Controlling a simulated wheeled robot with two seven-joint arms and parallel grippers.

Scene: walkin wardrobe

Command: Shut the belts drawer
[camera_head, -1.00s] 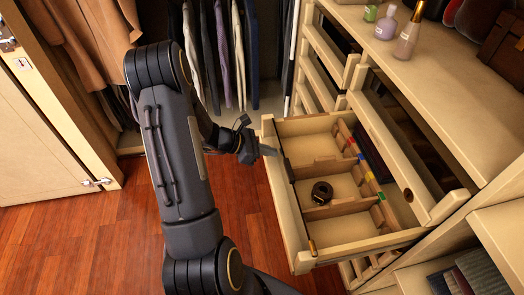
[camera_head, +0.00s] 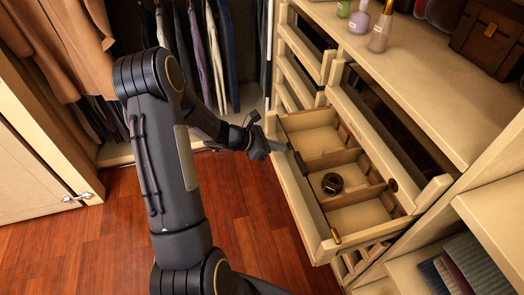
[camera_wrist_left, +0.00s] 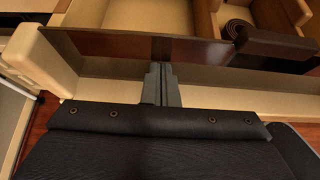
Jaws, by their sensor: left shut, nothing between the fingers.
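The belts drawer (camera_head: 297,197) is a pale wood drawer, pulled partly out of the cabinet on the right. It has several compartments, and a dark rolled belt (camera_head: 332,183) lies in the middle one. My left gripper (camera_head: 279,147) is at the drawer's front panel, near its far end, with its fingers pointing toward the cabinet. In the left wrist view the closed fingers (camera_wrist_left: 161,84) reach the pale drawer front, with nothing between them. Whether they touch it is hard to tell. The rolled belt also shows there (camera_wrist_left: 238,29). My right gripper is out of view.
A counter (camera_head: 425,88) above the drawer holds small bottles (camera_head: 380,32) and a brown box (camera_head: 487,38). Other drawers (camera_head: 302,72) stand beyond. Hanging clothes (camera_head: 205,60) fill the back. Wood floor (camera_head: 260,225) is open in front of the drawer.

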